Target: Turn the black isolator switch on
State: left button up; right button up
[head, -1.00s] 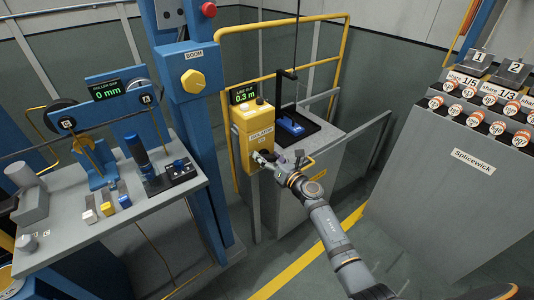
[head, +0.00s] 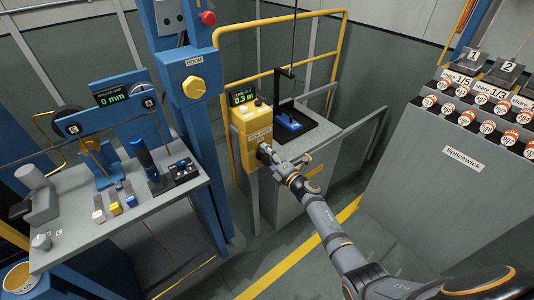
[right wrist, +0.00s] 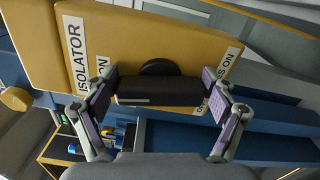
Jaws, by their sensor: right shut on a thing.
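The yellow isolator box (head: 250,128) stands left of centre in the head view and fills the top of the right wrist view (right wrist: 100,40). Its black isolator switch (right wrist: 158,92) is a bar on a round black hub. The bar runs from the ISOLATOR label toward a second label ending in "IS ON", which is partly covered. My right gripper (head: 264,150) is at the box front, hiding the switch in the head view. In the right wrist view its purple-padded fingers (right wrist: 161,80) close on the bar's two ends. My left gripper is out of view.
A grey bench (head: 150,214) with rollers and levers is at the left. A blue post (head: 190,120) stands beside the box. A grey cabinet (head: 440,200) with several orange-and-white knobs is at the right. A yellow rail (head: 280,20) stands behind.

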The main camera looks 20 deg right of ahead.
jog(key=shift+f+m+p, duration=0.15)
jog(key=shift+m+p, duration=0.25)
jog(key=shift+m, duration=0.7)
jog(key=o, duration=1)
jog(key=shift+s+d, duration=0.1)
jog(key=shift+s, duration=0.05)
jog(key=v, duration=1.1)
jog(key=shift+s, duration=0.35)
jog(key=shift+d, duration=0.1)
